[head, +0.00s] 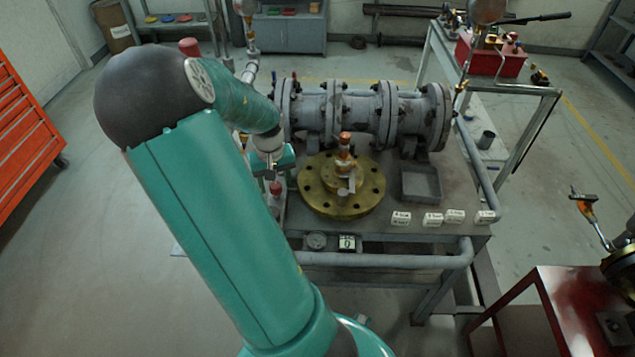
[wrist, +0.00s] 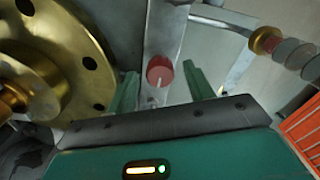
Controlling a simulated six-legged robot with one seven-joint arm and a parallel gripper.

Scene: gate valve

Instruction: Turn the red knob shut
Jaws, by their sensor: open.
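The red knob (wrist: 160,70) is a round cap with a pale pointer line, mounted on a grey metal plate in the wrist view. In the head view a small red knob (head: 276,187) shows at the left edge of the bench, just below my gripper (head: 272,163). In the wrist view my gripper (wrist: 163,88) has its two green fingers spread apart, one on each side of the knob in the picture. The fingers look empty. I cannot tell the distance between fingertips and knob.
A brass flange (head: 341,186) with an orange-topped valve stem stands right of the knob. A grey flanged pipe (head: 360,115) runs behind it. A shallow tray (head: 421,184) and white labels (head: 433,219) lie to the right. An orange cabinet (head: 28,135) stands far left.

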